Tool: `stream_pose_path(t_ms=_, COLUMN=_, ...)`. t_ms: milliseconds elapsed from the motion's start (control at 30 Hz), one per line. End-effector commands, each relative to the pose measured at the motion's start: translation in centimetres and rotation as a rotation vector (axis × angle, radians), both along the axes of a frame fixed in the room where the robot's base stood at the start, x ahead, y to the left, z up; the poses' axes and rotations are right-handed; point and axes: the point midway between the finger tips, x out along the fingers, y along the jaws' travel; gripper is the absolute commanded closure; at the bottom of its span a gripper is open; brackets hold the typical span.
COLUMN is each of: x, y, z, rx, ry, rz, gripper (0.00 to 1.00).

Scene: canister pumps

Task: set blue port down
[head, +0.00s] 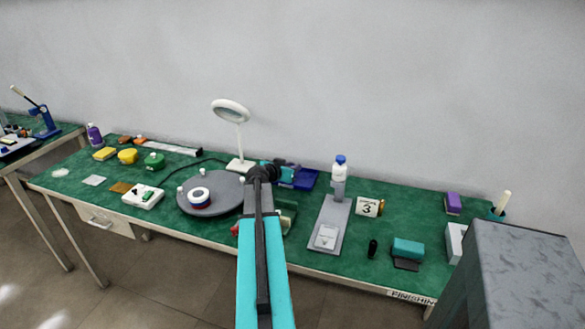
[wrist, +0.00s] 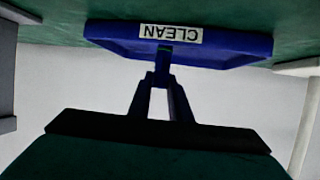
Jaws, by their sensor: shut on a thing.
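In the wrist view, which looks upside down, my gripper (wrist: 161,82) is shut on a small dark blue piece, the blue port (wrist: 164,60). The port overlaps the front edge of a blue tray (wrist: 225,45) with a white CLEAN label (wrist: 170,33). I cannot tell whether the port touches the tray or hangs above it. In the head view the blue tray (head: 308,181) lies at the back of the green bench, right of the lamp. My arm hides the port and fingertips there.
The magnifier lamp (head: 239,140) stands close to the tray's left. A grey turntable (head: 221,200) with a ringed part lies at left. A grey plate (head: 325,239) bearing a blue-capped bottle (head: 339,168) is at right. A number 3 card (head: 368,207) stands beyond it.

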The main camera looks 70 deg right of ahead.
Motion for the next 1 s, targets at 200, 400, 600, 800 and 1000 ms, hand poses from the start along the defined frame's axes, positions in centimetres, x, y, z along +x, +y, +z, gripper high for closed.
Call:
stream_pose_path(t_ms=200, x=0.1, y=0.0, z=-0.3, rx=0.000, ry=0.000, rz=0.001, gripper=1.00)
stream_pose_path(t_ms=400, x=0.1, y=0.0, z=-0.2, rx=0.000, ry=0.000, rz=0.001, gripper=0.64)
stream_pose_path(t_ms=600, x=0.1, y=0.0, z=-0.2, rx=0.000, ry=0.001, rz=0.001, gripper=0.64)
stream_pose_path(t_ms=800, x=0.1, y=0.0, z=0.0, rx=0.000, ry=0.001, rz=0.001, gripper=0.64)
stream_pose_path(t_ms=1000, x=0.2, y=1.1, z=0.4, rx=-0.001, ry=0.000, rz=0.002, gripper=0.64)
